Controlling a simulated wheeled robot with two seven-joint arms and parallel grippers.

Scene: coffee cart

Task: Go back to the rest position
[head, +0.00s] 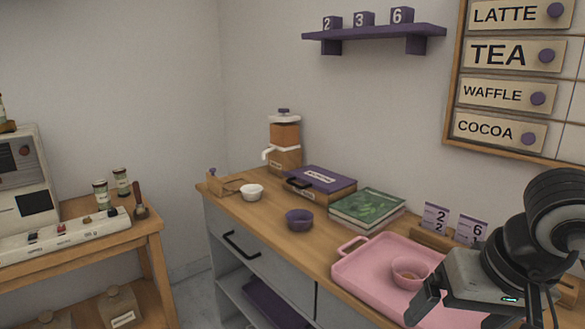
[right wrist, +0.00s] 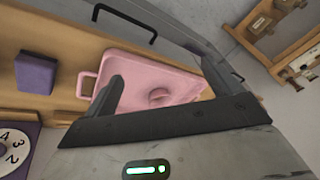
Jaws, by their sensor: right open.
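My right gripper (head: 453,317) is in the lower right of the head view, in front of the pink tray. In the right wrist view its two fingers (right wrist: 162,80) stand wide apart with nothing between them that they hold. The pink tray (head: 352,268) lies on the wooden counter, and a pink bowl (head: 410,272) sits in it. The tray (right wrist: 128,66) and bowl (right wrist: 158,96) also show between and beyond the fingers in the wrist view. The gripper hides the tray's near right part in the head view. My left gripper is not in view.
The counter (head: 262,224) also holds a purple bowl (head: 299,220), a white bowl (head: 252,192), books (head: 367,206), a dispenser (head: 285,145) and number cards (head: 436,217). A menu board (head: 497,97) hangs on the right wall. Floor shows between counter and left table (head: 148,228).

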